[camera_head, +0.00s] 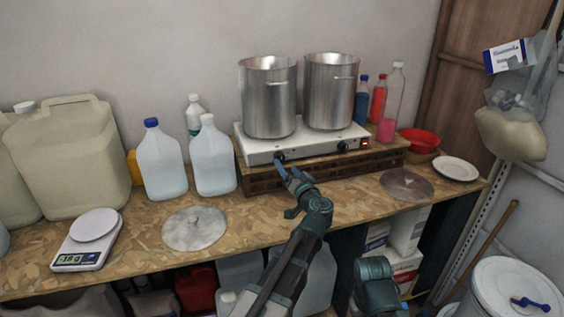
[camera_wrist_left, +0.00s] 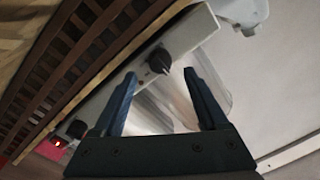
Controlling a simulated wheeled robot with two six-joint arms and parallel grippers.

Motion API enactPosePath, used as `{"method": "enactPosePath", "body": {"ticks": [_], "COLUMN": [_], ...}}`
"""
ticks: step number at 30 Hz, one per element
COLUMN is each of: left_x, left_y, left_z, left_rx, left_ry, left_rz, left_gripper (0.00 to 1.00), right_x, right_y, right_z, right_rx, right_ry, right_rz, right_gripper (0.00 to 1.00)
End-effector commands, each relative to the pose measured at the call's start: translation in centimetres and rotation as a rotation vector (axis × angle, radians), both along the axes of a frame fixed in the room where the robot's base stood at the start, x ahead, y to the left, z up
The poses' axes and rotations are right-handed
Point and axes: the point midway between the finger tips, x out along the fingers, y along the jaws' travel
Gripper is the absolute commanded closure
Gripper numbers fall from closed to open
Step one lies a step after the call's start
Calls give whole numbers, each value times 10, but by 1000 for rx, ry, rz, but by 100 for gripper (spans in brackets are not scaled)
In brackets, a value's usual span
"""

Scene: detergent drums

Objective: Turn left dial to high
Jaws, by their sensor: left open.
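The white double hot plate (camera_head: 262,151) stands on a slatted wooden riser, with two dials and a red switch (camera_head: 365,142) on its front. The left dial (camera_head: 280,157) is a dark knob, just beyond my left gripper (camera_head: 284,170) in the head view. In the left wrist view the left dial (camera_wrist_left: 158,62) shows between and just ahead of the two open fingertips (camera_wrist_left: 159,75); I see no contact. Its setting is too small to read. The right dial (camera_head: 342,147) shows farther along the panel. My right gripper does not show.
Two steel pots (camera_head: 268,100) (camera_head: 331,95) stand on the plate. Clear jugs (camera_head: 161,165) stand left of it, bottles (camera_head: 379,100) and a red bowl (camera_head: 419,140) right. A round lid (camera_head: 195,228) and scale (camera_head: 85,245) lie on the board worktop (camera_head: 145,240).

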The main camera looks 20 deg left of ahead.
Motion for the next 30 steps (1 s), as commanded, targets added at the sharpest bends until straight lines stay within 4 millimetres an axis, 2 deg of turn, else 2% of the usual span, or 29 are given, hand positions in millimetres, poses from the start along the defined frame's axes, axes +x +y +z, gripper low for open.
{"method": "enactPosePath", "body": {"ticks": [1,3,9,22,23,30], "left_x": [10,19,35,40,40,40], "left_y": [7,14,28,33,33,33], "left_z": [0,0,0,0,0,0], "left_rx": [0,0,0,0,0,0], "left_ry": [0,0,0,0,0,0], "left_rz": [3,1,0,0,0,0], "left_gripper": [24,24,24,24,26,69], "right_x": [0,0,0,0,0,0], "right_y": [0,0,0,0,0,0], "right_z": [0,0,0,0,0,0], "right_rx": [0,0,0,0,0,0], "right_ry": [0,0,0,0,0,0], "right_rz": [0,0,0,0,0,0], "right_gripper": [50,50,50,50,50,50]}}
